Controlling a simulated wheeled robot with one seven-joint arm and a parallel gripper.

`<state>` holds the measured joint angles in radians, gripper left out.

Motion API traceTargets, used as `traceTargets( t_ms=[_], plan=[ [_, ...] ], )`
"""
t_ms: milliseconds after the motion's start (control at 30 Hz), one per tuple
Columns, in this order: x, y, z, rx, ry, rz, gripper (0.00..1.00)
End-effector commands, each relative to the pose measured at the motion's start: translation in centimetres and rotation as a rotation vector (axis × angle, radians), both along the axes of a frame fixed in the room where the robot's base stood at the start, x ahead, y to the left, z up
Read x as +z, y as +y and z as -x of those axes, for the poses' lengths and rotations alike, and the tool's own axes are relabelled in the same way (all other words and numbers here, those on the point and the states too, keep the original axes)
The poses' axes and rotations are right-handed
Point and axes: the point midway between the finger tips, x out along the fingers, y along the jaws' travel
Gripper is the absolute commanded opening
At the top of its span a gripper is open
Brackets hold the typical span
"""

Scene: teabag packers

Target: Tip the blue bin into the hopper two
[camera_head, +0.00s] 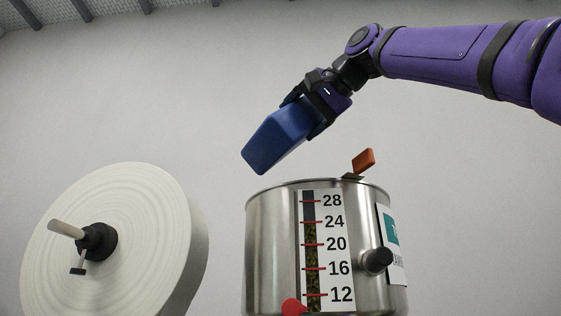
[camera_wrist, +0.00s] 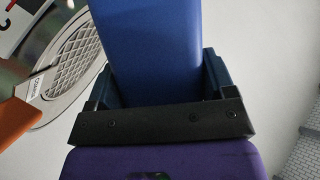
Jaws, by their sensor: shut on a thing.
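The blue bin (camera_head: 277,138) is held above the steel hopper (camera_head: 272,230) in the head view, tilted down to the left. My gripper (camera_head: 310,108) is shut on the bin near its upper right end. The bin is above the hopper's rim and apart from it. In the wrist view the blue bin (camera_wrist: 152,50) fills the middle between the fingers of my gripper (camera_wrist: 160,85). The hopper's round top with a metal grate (camera_wrist: 75,55) shows at the left there. The bin's opening and contents are hidden. Whether this hopper is number two cannot be read.
An orange handle (camera_head: 363,160) stands up at the hopper's rim; an orange part (camera_wrist: 20,120) also shows in the wrist view. The hopper's level window (camera_head: 310,250) shows dark leaf up to about 24. A large white paper roll (camera_head: 130,230) stands at the left.

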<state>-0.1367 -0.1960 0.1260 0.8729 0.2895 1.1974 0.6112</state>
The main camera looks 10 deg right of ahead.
Motion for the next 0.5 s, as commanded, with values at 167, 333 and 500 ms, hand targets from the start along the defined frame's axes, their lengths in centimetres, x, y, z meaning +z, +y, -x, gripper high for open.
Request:
traceTargets(
  t_ms=[167,333,500],
  plan=[
    [0.2,-0.1,2.0,0.0,-0.002,0.0,0.33],
    [0.2,-0.1,3.7,-0.001,-0.002,-0.001,0.33],
    [0.3,-0.1,5.5,0.0,-0.003,-0.001,0.33]
  ],
)
